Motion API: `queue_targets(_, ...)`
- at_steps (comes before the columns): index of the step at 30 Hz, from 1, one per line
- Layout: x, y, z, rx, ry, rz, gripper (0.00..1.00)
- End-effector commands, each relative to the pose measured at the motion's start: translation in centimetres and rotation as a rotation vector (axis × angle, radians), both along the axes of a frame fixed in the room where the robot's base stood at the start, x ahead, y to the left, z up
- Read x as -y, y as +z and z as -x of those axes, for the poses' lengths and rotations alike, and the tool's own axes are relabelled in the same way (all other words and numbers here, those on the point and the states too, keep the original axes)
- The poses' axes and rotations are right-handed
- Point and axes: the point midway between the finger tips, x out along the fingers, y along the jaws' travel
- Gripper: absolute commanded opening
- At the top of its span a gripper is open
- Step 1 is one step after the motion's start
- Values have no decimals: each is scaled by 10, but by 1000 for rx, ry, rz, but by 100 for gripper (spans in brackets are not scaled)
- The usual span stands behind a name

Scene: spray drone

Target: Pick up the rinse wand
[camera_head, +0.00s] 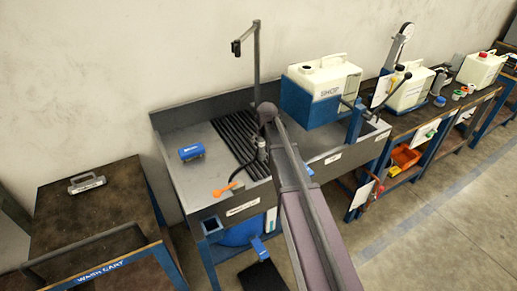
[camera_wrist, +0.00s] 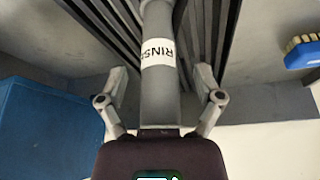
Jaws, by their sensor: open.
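The rinse wand (camera_wrist: 158,88), a grey tube with a white "RINSE" label, runs down the middle of the wrist view. Its lower end meets the dark body of my gripper in the picture. My gripper (camera_wrist: 160,78) is open, with one finger on each side of the wand. Gaps show between both fingers and the tube. In the head view my arm hangs over the sink bench (camera_head: 205,143) near the black slatted rack (camera_head: 236,137). There the wand is largely hidden or too small to make out.
A blue brush (camera_head: 191,152) lies left of the rack. A blue holder (camera_head: 298,101) with a white "SHOP" jug (camera_head: 325,78) stands to the right. A thin post (camera_head: 256,55) rises behind. An orange-handled part (camera_head: 226,190) sits at the bench front. The wash cart (camera_head: 95,215) is left.

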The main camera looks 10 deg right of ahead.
Motion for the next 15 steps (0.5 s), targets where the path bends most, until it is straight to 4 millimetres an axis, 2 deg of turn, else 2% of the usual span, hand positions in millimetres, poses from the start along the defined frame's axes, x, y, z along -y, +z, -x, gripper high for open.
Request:
queue_targets(6, 0, 0, 0, 0, 0, 0, 84)
queue_targets(7, 0, 0, 0, 0, 0, 0, 81)
queue_targets(15, 0, 0, 0, 0, 0, 0, 1)
